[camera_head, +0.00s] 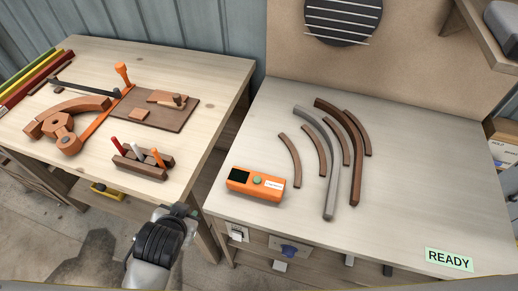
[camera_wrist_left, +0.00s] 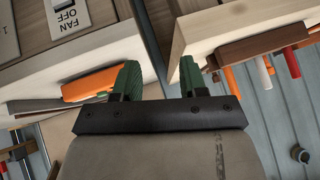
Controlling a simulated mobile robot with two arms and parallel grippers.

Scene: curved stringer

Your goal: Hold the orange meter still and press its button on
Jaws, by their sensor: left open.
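The orange meter (camera_head: 255,186) lies on the right-hand workbench near its front left edge. It has a dark screen, a green round button (camera_head: 257,180) and a white label. My left gripper (camera_head: 186,209) is in front of the gap between the benches, left of the meter and apart from it. In the left wrist view my left gripper (camera_wrist_left: 158,76) is open with its two green fingers spread and nothing between them. The meter's orange side (camera_wrist_left: 92,83) shows there, left of the fingers and partly hidden by one. My right gripper is not in view.
Several curved strips (camera_head: 330,150) lie right of the meter. A READY sign (camera_head: 449,259) is on the bench's front right. The left bench (camera_head: 210,75) holds a pen rack (camera_head: 142,162) and wooden parts. A FAN OFF switch (camera_wrist_left: 68,16) is on the bench front.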

